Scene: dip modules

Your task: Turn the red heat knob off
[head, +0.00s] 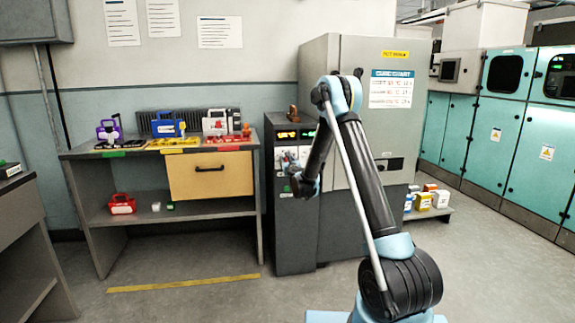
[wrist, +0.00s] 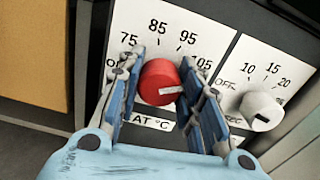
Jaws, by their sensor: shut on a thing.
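The red heat knob (wrist: 158,84) is on a white dial plate (wrist: 140,18) in the wrist view. The plate is marked 75, 85, 95 and 105, with a partly hidden label ending in "AT °C" below. The knob's white pointer line points right, a little below the 105 mark. My gripper (wrist: 162,68) is shut on the red knob, one blue finger on each side. The left finger covers most of the off mark. In the head view my gripper (head: 303,186) is at the front of the dark control cabinet (head: 292,235), and the red knob cannot be made out there.
A white knob (wrist: 261,110) on a second dial plate is close to the right finger. A grey oven cabinet (head: 345,58) stands right of the control cabinet. A workbench with a wooden drawer (head: 210,178) stands at its left. The floor in front is clear.

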